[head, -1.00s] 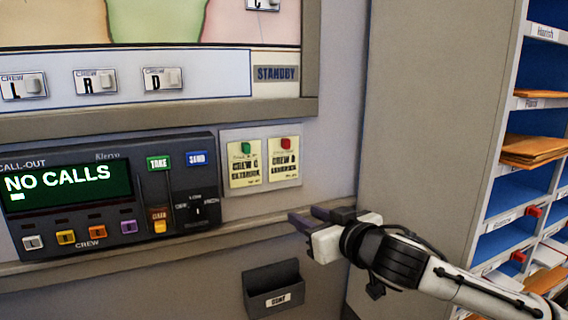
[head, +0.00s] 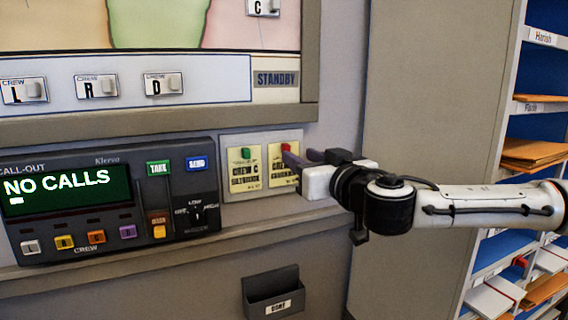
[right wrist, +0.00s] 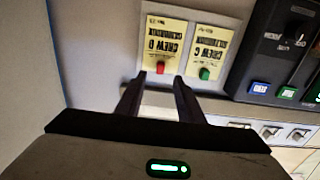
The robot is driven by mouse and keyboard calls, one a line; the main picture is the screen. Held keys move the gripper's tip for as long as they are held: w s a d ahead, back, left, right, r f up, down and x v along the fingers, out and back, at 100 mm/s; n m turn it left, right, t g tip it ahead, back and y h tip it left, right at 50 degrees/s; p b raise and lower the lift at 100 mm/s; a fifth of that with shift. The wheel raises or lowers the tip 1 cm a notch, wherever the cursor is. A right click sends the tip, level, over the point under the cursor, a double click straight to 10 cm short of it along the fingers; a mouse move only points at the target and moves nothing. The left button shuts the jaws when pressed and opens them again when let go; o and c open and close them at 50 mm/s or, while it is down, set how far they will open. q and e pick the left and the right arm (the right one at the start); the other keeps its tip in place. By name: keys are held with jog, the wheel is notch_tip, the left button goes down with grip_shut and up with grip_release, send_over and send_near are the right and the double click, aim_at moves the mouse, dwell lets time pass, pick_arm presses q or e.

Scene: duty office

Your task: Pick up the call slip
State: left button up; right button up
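Two yellow call slips hang side by side on a pale backing on the wall panel. The crew C slip (head: 245,176) has a green pin, and the crew D slip (head: 282,174) has a red pin. In the right wrist view, the crew D slip (right wrist: 163,42) is upside down, straight ahead of the fingers, and the crew C slip (right wrist: 208,46) is to its right. My right gripper (head: 290,157) is open and empty, its fingertips by the top of the crew D slip. In the wrist view, the fingertips (right wrist: 160,78) flank the red pin's line. Contact is unclear. My left gripper is out of view.
The call-out console (head: 110,205), reading NO CALLS, stands left of the slips. A ledge runs below. Blue pigeonhole shelves (head: 535,75) with envelopes are at right. The wall right of the slips is bare.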

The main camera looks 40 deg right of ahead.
aim_at(286, 165)
jog(key=shift+p+x, duration=0.3)
jog(key=shift+x, duration=2.5)
jog(key=shift+f, duration=0.1)
grip_shut()
